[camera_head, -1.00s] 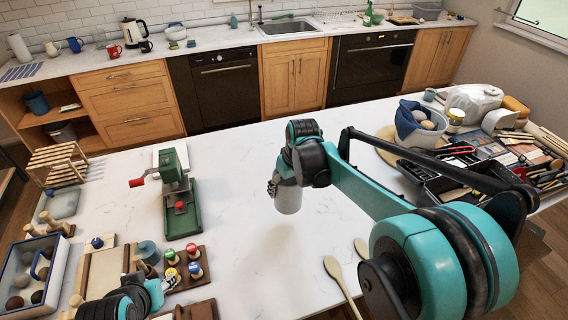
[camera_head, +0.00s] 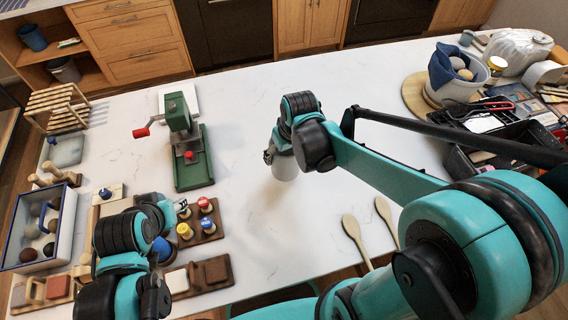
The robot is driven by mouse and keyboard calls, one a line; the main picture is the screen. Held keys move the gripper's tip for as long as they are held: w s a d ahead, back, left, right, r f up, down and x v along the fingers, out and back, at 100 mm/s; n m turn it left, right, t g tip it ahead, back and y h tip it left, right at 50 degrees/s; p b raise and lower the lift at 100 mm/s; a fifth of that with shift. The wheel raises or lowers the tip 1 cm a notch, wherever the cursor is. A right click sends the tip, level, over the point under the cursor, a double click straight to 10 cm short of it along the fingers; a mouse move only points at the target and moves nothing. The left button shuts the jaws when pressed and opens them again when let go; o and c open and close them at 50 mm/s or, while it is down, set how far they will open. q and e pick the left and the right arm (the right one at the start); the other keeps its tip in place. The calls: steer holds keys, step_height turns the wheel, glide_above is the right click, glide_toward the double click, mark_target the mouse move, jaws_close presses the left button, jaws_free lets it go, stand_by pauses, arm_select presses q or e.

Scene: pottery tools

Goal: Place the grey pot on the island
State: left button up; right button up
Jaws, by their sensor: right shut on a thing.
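The grey pot (camera_head: 286,168) hangs under my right gripper (camera_head: 272,152), near the middle of the white marble island (camera_head: 330,105). My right gripper is shut on the pot, and the arm hides much of the grip and the pot's upper part. A soft shadow lies by the pot's base; I cannot tell whether it touches the island top. My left gripper (camera_head: 180,208) is at the lower left, over the small tools; its fingers are too small and partly hidden to tell open from shut.
A green press (camera_head: 190,150) stands left of the pot. Stamps with coloured knobs (camera_head: 205,205) and a box of balls (camera_head: 40,225) are at the left. Wooden spoons (camera_head: 352,228) lie at the front. A toolbox (camera_head: 480,140) and bucket (camera_head: 452,80) are at the right. The island's middle is bare.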

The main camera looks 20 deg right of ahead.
steer(key=shift+s+a+f, duration=0.25)
steer(key=shift+s+f, duration=0.05)
steer(key=shift+s, duration=0.15)
steer(key=shift+f+b, duration=0.75)
steer(key=shift+f, duration=1.2)
steer(key=shift+f, duration=0.15)
steer(key=o, duration=1.6)
steer(key=shift+o, duration=0.2)
